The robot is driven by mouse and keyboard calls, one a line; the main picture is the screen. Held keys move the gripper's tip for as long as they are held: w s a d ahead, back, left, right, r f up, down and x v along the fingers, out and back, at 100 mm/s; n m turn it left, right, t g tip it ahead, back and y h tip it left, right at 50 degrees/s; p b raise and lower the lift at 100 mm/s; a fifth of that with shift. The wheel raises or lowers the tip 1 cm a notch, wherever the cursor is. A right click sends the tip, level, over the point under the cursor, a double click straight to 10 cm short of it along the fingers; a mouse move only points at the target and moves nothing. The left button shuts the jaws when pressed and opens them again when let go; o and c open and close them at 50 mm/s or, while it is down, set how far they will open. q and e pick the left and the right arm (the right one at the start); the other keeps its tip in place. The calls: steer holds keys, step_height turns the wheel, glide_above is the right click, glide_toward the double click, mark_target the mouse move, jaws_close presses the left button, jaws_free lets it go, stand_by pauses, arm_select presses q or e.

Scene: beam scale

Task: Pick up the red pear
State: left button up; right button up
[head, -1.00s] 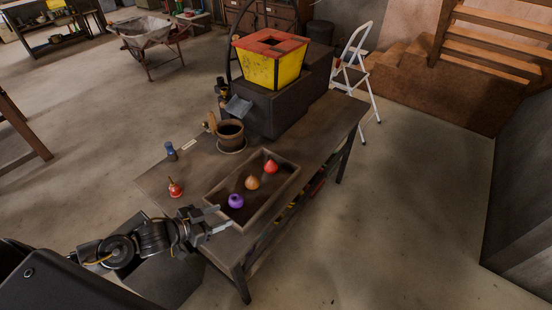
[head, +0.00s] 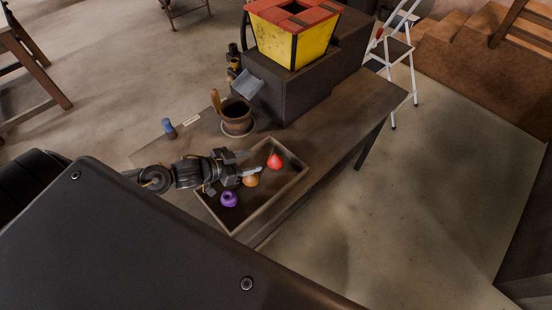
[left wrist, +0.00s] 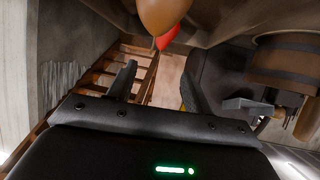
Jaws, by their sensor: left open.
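The red pear (head: 275,161) sits at the far end of a shallow wooden tray (head: 272,200) on the workbench. It also shows in the left wrist view (left wrist: 168,38), partly behind the orange-brown pear (left wrist: 162,12). My left gripper (head: 254,162) is open and empty. In the head view its fingers reach over the tray from the left and point at the red pear, just short of it. In the left wrist view both fingers (left wrist: 159,72) are spread, with the red pear beyond the gap. My right gripper is not in view.
The orange-brown pear (head: 251,181) lies close beside the lower finger, and a purple pear (head: 229,199) is nearer in the tray. A wooden mug (head: 237,118) and a dark block with a yellow hopper (head: 283,42) stand behind. The bench's right part is clear.

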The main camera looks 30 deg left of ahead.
mark_target(273, 157)
arm_select(q)
steer(key=x, duration=0.4)
steer(key=shift+r, duration=0.1)
steer(key=shift+p+x, duration=0.45)
steer(key=shift+x, duration=2.3)
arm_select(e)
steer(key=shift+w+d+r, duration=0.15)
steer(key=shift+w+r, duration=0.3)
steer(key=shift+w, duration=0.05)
arm_select(q)
steer(key=shift+c, duration=0.4)
steer(key=c, duration=1)
